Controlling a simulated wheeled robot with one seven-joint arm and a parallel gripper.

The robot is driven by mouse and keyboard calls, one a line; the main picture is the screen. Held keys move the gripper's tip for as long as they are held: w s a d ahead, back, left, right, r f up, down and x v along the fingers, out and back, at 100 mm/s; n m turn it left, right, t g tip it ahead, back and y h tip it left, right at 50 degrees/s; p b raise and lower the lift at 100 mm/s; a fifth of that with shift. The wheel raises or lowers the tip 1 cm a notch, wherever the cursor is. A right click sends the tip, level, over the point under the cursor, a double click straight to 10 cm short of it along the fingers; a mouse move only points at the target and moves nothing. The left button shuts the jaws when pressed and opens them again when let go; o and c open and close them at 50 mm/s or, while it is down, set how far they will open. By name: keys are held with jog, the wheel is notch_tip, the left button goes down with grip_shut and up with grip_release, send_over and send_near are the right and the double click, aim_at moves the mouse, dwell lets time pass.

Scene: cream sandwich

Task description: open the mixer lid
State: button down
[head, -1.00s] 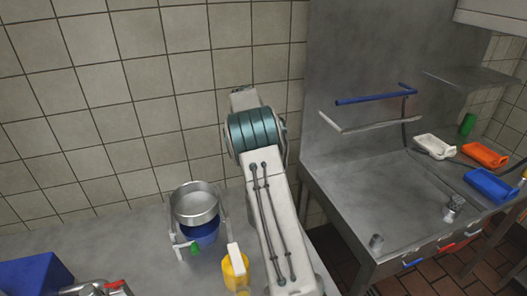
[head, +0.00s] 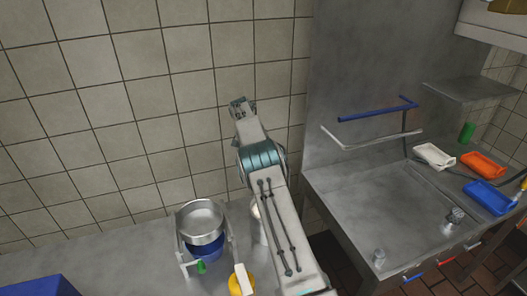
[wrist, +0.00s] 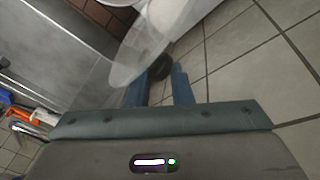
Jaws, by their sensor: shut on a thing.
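In the wrist view my gripper (wrist: 160,86) has its two blue fingers on either side of a dark round knob (wrist: 160,68), shut on it. A translucent pale lid-like disc (wrist: 133,62) is at the knob, and its edge-on tilt is hard to judge. A white rounded body (wrist: 170,14), perhaps the mixer, shows beyond it, cut by the frame's top. In the head view my arm reaches up toward the tiled wall, with my gripper's end (head: 240,106) at the top. A pale upright thing (head: 258,223) is partly hidden behind the arm, and I cannot tell if it is the mixer.
A yellow item (head: 240,283) stands close to the arm. A blue box (head: 38,286) is at lower left. A metal sink counter (head: 370,210) with trays is at right.

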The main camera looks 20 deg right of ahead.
jog(key=shift+w+a+f, duration=0.25)
jog(key=shift+a+f, duration=0.35)
jog(key=shift+a, duration=0.15)
jog(key=c, duration=1.6)
grip_release()
jog(key=shift+c, duration=0.2)
jog(key=o, duration=0.5)
jog(key=shift+w+a+f, duration=0.15)
jog(key=shift+a+f, duration=0.05)
jog(key=shift+a, duration=0.15)
jog(key=shift+d, duration=0.25)
jog(key=shift+d+r, duration=0.1)
jog(key=shift+d, duration=0.05)
jog(key=shift+r, duration=0.1)
jog(key=v, duration=1.2)
jog(key=shift+d+r, duration=0.15)
jog(key=shift+r, duration=0.05)
